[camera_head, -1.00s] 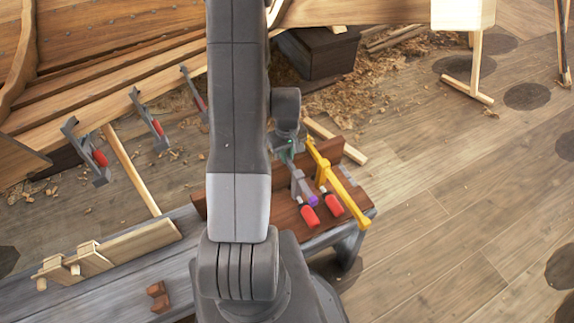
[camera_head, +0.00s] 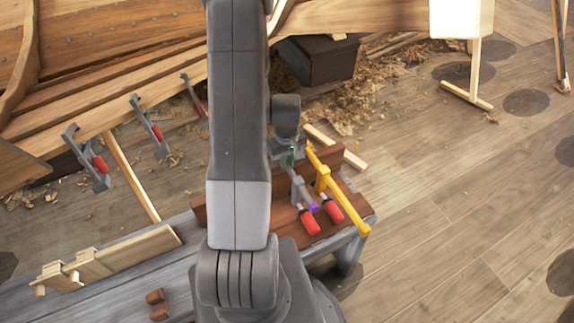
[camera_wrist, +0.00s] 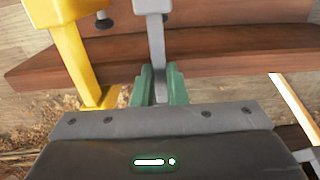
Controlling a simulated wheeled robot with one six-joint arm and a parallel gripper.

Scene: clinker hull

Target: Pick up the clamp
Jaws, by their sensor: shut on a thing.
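A grey clamp (camera_head: 299,188) with a red handle and a purple tip is at the right end of the bench, in a brown wooden rack. My gripper (camera_head: 290,158) is at the far end of its bar, partly hidden by my arm in the head view. In the wrist view, the green fingers of my gripper (camera_wrist: 160,80) are shut on the grey bar of the clamp (camera_wrist: 155,32), one on each side. A yellow clamp (camera_head: 324,178) with a red handle stands close on the right; it shows on the left in the wrist view (camera_wrist: 72,45).
The brown rack (camera_head: 285,228) sits on the grey bench (camera_head: 110,285). Several grey clamps with red handles (camera_head: 88,160) hang on the hull plank at left. A wooden jig (camera_head: 110,258) and small brown blocks (camera_head: 157,304) lie on the bench. The floor at right is open.

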